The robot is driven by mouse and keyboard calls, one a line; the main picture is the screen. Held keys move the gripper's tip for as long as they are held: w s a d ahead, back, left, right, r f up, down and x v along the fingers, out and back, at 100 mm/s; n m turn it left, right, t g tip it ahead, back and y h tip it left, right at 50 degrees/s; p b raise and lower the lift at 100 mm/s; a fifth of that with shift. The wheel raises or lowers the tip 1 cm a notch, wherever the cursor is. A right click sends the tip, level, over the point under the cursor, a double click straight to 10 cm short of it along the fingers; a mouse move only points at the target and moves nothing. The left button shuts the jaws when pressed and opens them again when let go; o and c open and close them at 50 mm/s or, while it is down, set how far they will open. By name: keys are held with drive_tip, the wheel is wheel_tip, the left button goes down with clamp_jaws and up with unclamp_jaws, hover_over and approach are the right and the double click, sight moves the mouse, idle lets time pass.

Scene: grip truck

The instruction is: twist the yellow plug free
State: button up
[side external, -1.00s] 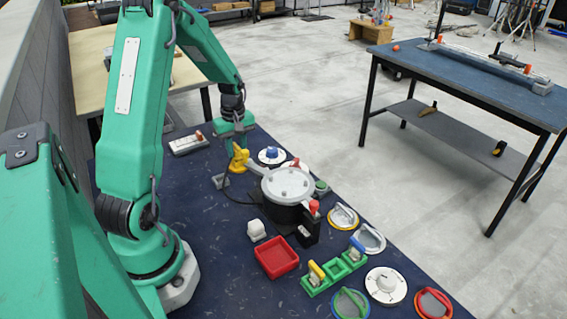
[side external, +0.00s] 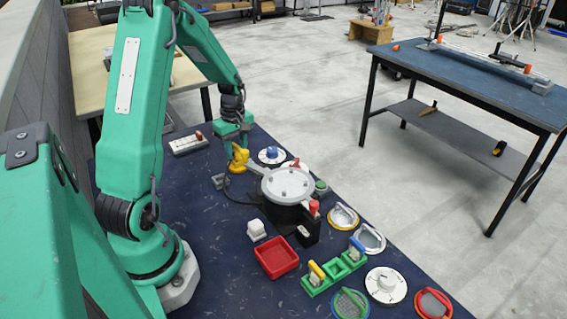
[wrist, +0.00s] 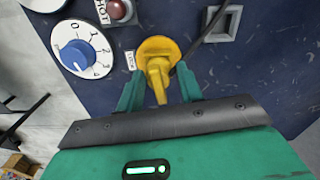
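The yellow plug (wrist: 158,70) sits at the dark blue panel in the wrist view, with a round flange and a narrow grip pointing toward me. It also shows in the side view (side external: 238,160) below my gripper. My gripper (wrist: 161,82) is at the plug, with one green finger on each side of the yellow grip. The fingers are close to the grip, but I cannot tell whether they press on it. The plug's seat is hidden behind its flange.
A white dial with a blue knob (wrist: 76,49) lies close to the left of the plug. A red button (wrist: 118,9) and a grey square socket (wrist: 222,22) are nearby. A dark cable (wrist: 207,33) runs beside the plug. A round grey-lidded pot (side external: 288,184) stands close by.

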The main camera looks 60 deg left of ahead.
sight(237, 146)
drive_tip(key=shift+r, duration=3.8)
drive_tip(key=shift+w, duration=0.1)
drive_tip(key=shift+d+r, duration=0.2)
drive_tip(key=shift+d, duration=0.05)
drive_tip(key=s+d+r+m+t, duration=0.2)
drive_tip(key=s+d+r+m, duration=0.1)
drive_tip(key=d+m, duration=0.3)
drive_tip(key=s+d+r+m+t, duration=0.1)
drive_tip(key=s+d+r+m, duration=0.2)
drive_tip(key=d, duration=0.8)
drive_tip(key=s+d+r+m+t, duration=0.2)
drive_tip(key=s+d+r+m, duration=0.2)
drive_tip(key=d+r+m, duration=0.3)
drive_tip(key=d+m, duration=0.2)
drive_tip(key=m, duration=0.1)
drive_tip(key=shift+m+t, duration=0.3)
drive_tip(key=shift+m, duration=0.1)
